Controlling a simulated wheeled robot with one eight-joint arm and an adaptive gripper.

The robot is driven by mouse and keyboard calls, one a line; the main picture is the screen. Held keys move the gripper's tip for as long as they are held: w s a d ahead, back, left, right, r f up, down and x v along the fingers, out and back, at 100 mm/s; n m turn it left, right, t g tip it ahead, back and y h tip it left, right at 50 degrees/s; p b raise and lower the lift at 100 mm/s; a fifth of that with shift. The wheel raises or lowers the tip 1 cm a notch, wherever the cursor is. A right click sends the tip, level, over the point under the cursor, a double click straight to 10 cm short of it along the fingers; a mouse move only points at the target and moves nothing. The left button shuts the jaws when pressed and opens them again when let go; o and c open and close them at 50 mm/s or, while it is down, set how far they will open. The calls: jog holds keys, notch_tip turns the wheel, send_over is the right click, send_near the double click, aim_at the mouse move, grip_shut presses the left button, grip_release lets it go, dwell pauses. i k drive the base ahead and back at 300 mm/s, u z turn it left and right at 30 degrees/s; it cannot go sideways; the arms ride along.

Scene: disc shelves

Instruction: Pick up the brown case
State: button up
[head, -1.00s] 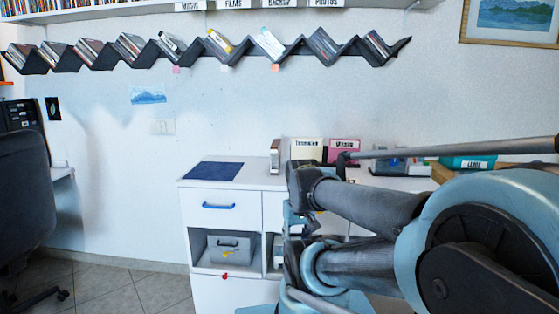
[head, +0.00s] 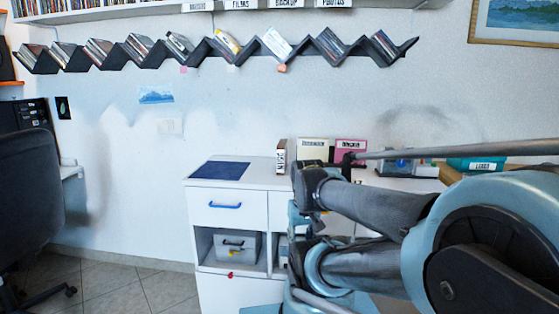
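A narrow, brownish upright case (head: 281,157) with a pale label stands at the right rear of the white cabinet top, just left of a cream box. It is small in the picture, and I cannot be sure that it is the brown case of the task. Several thin cases lie tilted in the dark zigzag wall shelf (head: 205,55); their colours are hard to tell, and none there is clearly brown. My arm fills the lower right and hides part of the cabinet. My gripper's fingers do not show.
A white cabinet (head: 240,178) bears a dark blue mat (head: 220,171); a grey bin (head: 236,244) sits in its open compartment. A cream box (head: 313,150) and a pink box (head: 351,152) stand behind my arm. A dark chair (head: 28,185) is at the left. Floor shows between chair and cabinet.

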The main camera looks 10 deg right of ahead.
aim_at(281, 148)
jog(key=u, duration=1.95)
jog(key=k, duration=1.6)
jog(key=z, duration=1.35)
jog(key=i, duration=1)
jog(key=u, duration=0.05)
